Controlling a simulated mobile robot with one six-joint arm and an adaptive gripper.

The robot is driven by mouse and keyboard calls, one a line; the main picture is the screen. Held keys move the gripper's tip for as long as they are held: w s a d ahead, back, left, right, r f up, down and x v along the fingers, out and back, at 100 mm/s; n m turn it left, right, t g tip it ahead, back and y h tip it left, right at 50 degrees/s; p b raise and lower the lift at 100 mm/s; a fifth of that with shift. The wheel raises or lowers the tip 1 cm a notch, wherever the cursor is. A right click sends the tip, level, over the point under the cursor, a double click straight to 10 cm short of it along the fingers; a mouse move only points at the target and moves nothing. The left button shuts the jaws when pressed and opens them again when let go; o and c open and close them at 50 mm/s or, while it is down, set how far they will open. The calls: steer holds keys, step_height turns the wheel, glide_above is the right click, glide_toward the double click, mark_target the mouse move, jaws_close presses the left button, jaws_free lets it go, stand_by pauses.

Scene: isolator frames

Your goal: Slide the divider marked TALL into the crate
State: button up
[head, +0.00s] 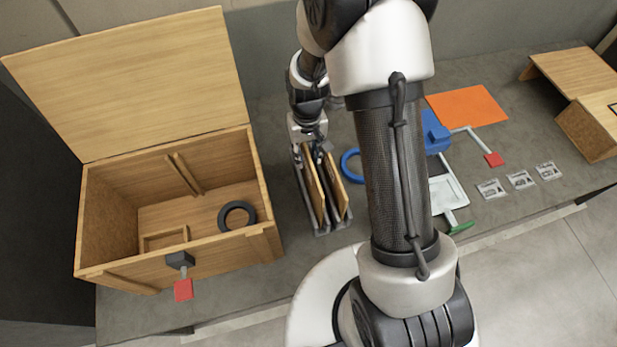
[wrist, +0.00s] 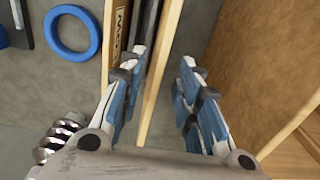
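The wooden crate (head: 225,252) stands open at the left in the head view, its lid raised at the back. Two upright wooden dividers stand in a grey rack (head: 328,228) right of the crate. The left divider (head: 315,188) shows as a thin edge (wrist: 160,75) between my fingers in the wrist view; its marking is hidden. The right divider (head: 336,185) seems to read LOW upside down in the wrist view (wrist: 118,35). No TALL marking is readable. My gripper (head: 318,145) is open at the dividers' far end, its fingers (wrist: 168,85) either side of the left divider.
A black ring (head: 237,214) and a small wooden compartment (head: 165,238) lie inside the crate. A latch with a red tag (head: 183,289) hangs at its front. A blue ring (head: 347,166) lies right of the rack. An orange sheet (head: 467,106) lies farther right.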

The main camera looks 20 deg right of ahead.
mark_target(308, 164)
step_height(308, 164, down, 6)
steer(key=shift+s+d+r+b, duration=0.1)
steer(key=shift+d+r+b, duration=0.1)
steer(key=shift+b, duration=0.8)
steer(key=shift+r, duration=0.1)
steer(key=shift+c, duration=0.2)
jaws_close()
